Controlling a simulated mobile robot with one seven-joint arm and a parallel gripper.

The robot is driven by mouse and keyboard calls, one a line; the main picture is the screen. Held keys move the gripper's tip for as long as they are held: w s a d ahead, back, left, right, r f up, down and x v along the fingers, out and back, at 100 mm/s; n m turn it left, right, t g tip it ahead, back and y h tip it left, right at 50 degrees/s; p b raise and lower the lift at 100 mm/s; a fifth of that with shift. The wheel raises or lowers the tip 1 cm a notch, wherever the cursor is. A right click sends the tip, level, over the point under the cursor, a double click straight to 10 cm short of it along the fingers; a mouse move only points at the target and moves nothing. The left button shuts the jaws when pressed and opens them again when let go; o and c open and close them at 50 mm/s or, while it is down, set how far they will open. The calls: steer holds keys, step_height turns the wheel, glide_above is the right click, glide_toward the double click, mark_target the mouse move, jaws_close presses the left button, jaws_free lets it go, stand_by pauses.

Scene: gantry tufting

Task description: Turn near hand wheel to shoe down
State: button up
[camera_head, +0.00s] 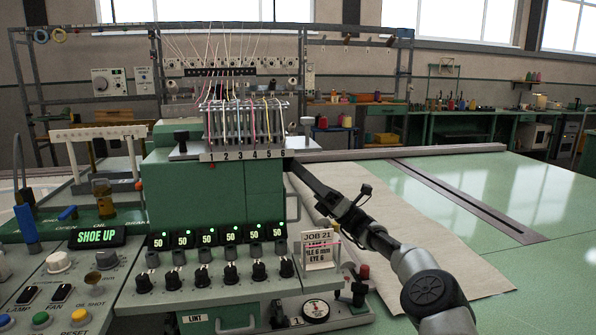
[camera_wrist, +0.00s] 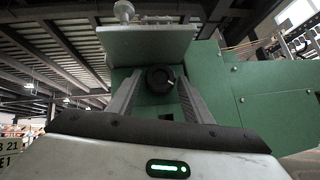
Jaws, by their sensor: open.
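The display (camera_head: 97,236) on the left of the console reads SHOE UP in green. In the wrist view, a dark round knob-like part (camera_wrist: 160,77) sits on the green machine (camera_wrist: 245,90), under a grey plate. I cannot tell for sure that it is the near hand wheel. My gripper (camera_wrist: 159,90) is open, with one finger on each side of this part; contact cannot be made out. In the head view, my gripper (camera_head: 291,166) reaches the right side of the machine, and the round part is hidden there.
The console has several black knobs (camera_head: 202,278) under displays reading 50. A JOB 21 card (camera_head: 318,250) stands close to my arm. A silvery knob (camera_wrist: 123,11) stands above the plate. Cloth (camera_head: 440,235) and a green table (camera_head: 500,200) lie right.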

steer(key=b+v, duration=0.1)
steer(key=v, duration=1.1)
steer(key=shift+o, duration=0.2)
